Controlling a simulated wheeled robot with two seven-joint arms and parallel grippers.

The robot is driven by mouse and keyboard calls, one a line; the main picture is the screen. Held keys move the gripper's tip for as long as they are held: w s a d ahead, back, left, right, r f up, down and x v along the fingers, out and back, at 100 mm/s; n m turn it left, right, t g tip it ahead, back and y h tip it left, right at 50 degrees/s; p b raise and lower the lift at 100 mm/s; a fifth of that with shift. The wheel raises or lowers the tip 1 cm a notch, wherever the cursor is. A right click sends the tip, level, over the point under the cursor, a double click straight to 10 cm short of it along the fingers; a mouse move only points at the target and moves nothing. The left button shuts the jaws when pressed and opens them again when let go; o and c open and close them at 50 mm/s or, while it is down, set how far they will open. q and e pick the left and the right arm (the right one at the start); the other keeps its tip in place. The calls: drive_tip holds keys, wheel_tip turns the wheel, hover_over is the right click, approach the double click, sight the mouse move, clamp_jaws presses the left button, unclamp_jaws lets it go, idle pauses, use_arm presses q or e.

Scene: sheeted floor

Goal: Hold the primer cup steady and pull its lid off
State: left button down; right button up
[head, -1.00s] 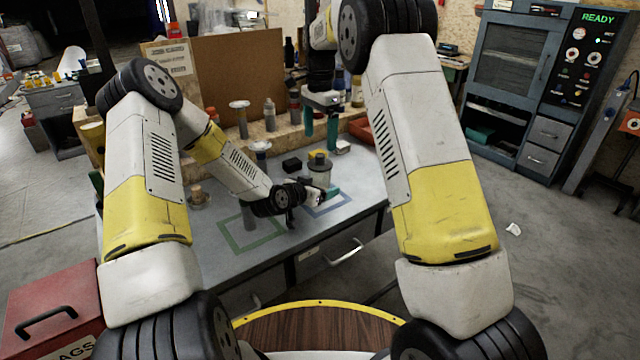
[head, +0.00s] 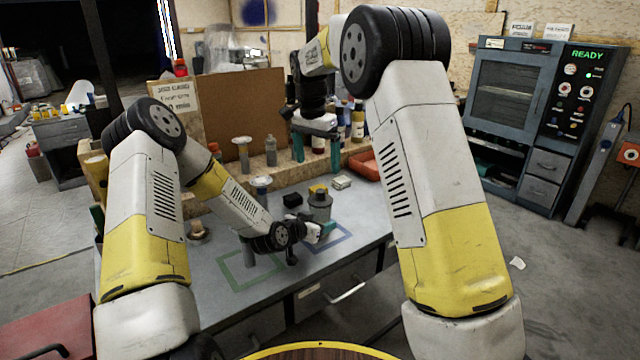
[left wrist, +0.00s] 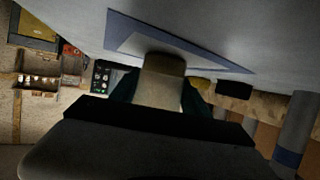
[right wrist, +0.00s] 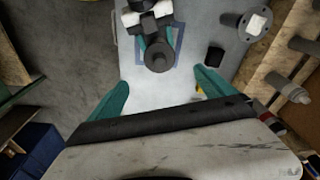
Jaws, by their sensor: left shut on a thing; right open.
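The primer cup (head: 320,213) is a grey cylinder standing upright at the blue outlined square on the bench. Its dark lid (head: 320,198), with a raised knob, is on top. The lid also shows from above in the right wrist view (right wrist: 158,58). My left gripper (head: 326,230) is shut on the cup's side; the cup (left wrist: 162,82) sits between its teal fingers in the left wrist view. My right gripper (head: 316,147) is open and empty, fingers pointing down, above and behind the cup, clear of the lid. It also shows in the right wrist view (right wrist: 160,90).
A black box (head: 292,200), a small yellow item (head: 317,188) and a white box (head: 341,182) lie near the cup. A flanged post (head: 261,186) stands left of them. The green outlined square (head: 232,272) is left.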

sight(320, 190)
drive_tip(key=shift+n, duration=0.3)
drive_tip(key=f, duration=0.3)
drive_tip(key=w+f, duration=0.1)
drive_tip(key=f, duration=0.3)
drive_tip(key=d+f, duration=0.1)
drive_tip(key=f, duration=0.3)
drive_tip(key=shift+w+f, duration=0.2)
drive_tip(key=c, duration=1.6)
drive_tip(key=shift+r, duration=0.15)
drive_tip(key=shift+r, duration=1)
